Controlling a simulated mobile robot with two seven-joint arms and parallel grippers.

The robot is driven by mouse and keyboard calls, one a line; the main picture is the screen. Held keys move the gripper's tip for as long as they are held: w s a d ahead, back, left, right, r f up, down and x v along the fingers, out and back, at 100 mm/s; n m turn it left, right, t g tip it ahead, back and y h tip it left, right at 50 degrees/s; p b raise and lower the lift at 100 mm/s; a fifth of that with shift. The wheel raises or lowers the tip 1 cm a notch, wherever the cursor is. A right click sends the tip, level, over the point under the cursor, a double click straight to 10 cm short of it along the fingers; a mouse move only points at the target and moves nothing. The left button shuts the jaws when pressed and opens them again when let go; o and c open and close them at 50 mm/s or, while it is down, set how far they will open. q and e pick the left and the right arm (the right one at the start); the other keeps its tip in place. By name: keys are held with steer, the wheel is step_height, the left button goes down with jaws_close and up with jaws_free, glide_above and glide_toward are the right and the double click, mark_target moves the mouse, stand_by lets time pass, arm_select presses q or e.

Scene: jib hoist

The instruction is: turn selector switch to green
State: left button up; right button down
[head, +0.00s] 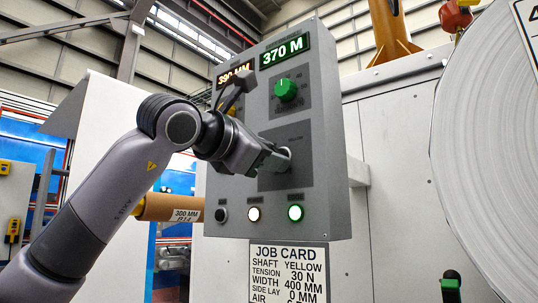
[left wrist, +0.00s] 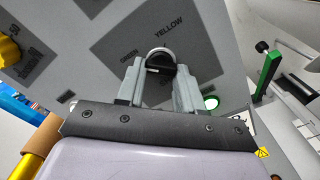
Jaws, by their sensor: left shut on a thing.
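The selector switch (left wrist: 160,62) is a round knob with a black face and pale rim on a dark plate of the grey control panel. The plate carries the words GREEN and YELLOW, read in the left wrist view. My left gripper (left wrist: 160,82) has its two fingers on either side of the knob and is shut on it. In the head view my left gripper (head: 278,160) reaches the dark plate (head: 300,178) from the left and mostly hides the switch. I cannot tell which word the switch points to. My right gripper is not in view.
A job card (head: 288,272) hangs below, listing SHAFT YELLOW. A large white roll (head: 485,130) stands at right.

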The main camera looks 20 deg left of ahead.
arm_select(q)
steer(key=o, duration=1)
steer(key=shift+o, duration=0.2)
steer(key=b+v, duration=0.1)
steer(key=v, duration=0.6)
